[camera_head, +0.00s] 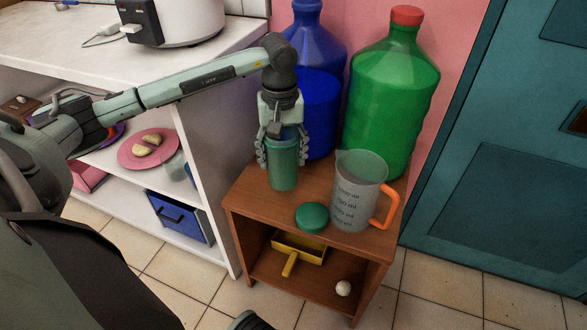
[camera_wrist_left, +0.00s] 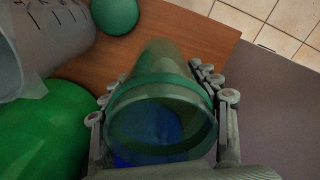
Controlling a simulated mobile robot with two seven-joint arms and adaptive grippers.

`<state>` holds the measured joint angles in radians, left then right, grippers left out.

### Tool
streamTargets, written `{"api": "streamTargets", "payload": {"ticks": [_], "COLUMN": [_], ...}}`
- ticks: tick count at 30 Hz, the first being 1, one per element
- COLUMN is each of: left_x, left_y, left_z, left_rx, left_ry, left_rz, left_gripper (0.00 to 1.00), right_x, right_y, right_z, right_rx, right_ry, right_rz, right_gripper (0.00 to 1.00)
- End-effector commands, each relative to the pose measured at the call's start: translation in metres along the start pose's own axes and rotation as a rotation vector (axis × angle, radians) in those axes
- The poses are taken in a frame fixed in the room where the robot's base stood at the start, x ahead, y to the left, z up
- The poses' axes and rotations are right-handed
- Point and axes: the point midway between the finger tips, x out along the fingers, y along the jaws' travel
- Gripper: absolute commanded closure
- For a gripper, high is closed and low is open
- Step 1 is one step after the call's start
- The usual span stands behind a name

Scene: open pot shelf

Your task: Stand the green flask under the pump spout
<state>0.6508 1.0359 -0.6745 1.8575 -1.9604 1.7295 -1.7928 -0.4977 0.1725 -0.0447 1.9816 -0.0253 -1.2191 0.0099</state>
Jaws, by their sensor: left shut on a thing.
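The green flask (camera_head: 283,168) is upright over the left part of the small wooden cabinet top, in front of the blue jug (camera_head: 318,100). My left gripper (camera_head: 281,147) comes from above and is shut on the flask, one finger on each side. In the left wrist view the open mouth of the flask (camera_wrist_left: 160,125) sits between the fingers (camera_wrist_left: 164,110), with blue showing inside. I cannot tell whether its base touches the wood. The blue jug's top is cut off by the frame, and no pump spout is visible. My right gripper is not in view.
On the wooden cabinet (camera_head: 262,205) stand a measuring jug (camera_head: 357,195) with an orange handle, a green round lid (camera_head: 312,216) and a large green bottle (camera_head: 392,95) with a red cap. A white shelf unit (camera_head: 205,120) is close on the left. A teal door (camera_head: 505,150) is on the right.

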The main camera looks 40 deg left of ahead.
Motion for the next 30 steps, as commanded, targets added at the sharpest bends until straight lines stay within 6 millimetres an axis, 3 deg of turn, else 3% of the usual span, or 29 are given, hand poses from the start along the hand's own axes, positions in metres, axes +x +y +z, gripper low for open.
{"api": "streamTargets", "payload": {"ticks": [6, 16, 29, 30], "left_x": [0.012, 0.051, 0.056, 0.056], "left_y": [0.021, 0.021, 0.021, 0.021], "left_z": [-0.004, -0.003, -0.004, -0.004], "left_rx": [0.000, 0.000, 0.000, 0.001], "left_ry": [0.000, -0.003, 0.001, 0.000], "left_rz": [0.000, -0.002, 0.000, 0.000], "left_gripper": [0.69, 0.69, 0.69, 0.37], "right_x": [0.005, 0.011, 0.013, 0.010], "right_y": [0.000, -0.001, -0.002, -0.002], "right_z": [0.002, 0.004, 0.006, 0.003], "right_rx": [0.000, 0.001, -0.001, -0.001], "right_ry": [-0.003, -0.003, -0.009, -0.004], "right_rz": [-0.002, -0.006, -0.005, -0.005], "right_gripper": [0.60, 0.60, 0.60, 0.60]}}
